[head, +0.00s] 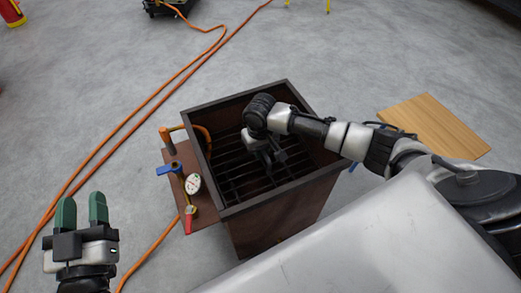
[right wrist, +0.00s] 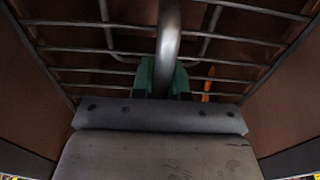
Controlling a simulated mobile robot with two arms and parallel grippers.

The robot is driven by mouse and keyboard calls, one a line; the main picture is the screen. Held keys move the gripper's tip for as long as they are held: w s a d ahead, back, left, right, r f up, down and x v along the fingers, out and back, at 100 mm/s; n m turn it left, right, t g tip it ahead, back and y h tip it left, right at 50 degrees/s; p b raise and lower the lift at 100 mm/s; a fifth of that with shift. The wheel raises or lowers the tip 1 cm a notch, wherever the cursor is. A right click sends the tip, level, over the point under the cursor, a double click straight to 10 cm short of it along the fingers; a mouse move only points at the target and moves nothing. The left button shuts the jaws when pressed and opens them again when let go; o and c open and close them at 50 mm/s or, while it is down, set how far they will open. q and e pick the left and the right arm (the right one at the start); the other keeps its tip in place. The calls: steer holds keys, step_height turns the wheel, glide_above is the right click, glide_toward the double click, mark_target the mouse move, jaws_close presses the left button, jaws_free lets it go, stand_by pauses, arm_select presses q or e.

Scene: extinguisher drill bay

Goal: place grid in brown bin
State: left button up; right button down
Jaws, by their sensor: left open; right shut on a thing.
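The brown bin (head: 275,222) is an open-topped box with a dark rim, in the middle of the head view. The dark wire grid (head: 235,178) lies level inside it, below the rim. My right gripper (head: 270,163) reaches down into the bin. In the right wrist view its green fingertips (right wrist: 160,78) are shut on the grid's curved metal handle, with the grid's bars (right wrist: 90,52) beyond. Whether the grid rests on anything is hidden. My left gripper (head: 82,212) is open and empty, left of the bin above the floor.
A side panel with a gauge (head: 193,183), blue valve lever (head: 169,168) and red lever (head: 189,220) is on the bin's left. Orange hoses (head: 125,122) cross the floor at left. A wooden board (head: 433,125) lies at right.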

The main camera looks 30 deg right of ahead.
steer(key=c, duration=1.5)
jaws_free()
steer(key=shift+f, duration=0.1)
arm_select(q)
steer(key=shift+f, duration=0.1)
arm_select(e)
steer(key=o, duration=0.4)
steer(key=shift+r, duration=0.55)
step_height(320, 180, up, 5)
steer(key=shift+p, duration=1.25)
step_height(320, 180, up, 6)
steer(key=shift+f+p, duration=0.2)
steer(key=shift+p, duration=0.8)
arm_select(q)
steer(key=s+a+f+g+y, duration=0.3)
steer(key=s+f+g, duration=0.4)
steer(key=f+g, duration=0.4)
steer(key=shift+s+a+f+n+g+y, duration=0.3)
steer(key=shift+a+g+y, duration=0.1)
steer(key=shift+a+g, duration=0.25)
arm_select(e)
steer(key=shift+r, duration=0.35)
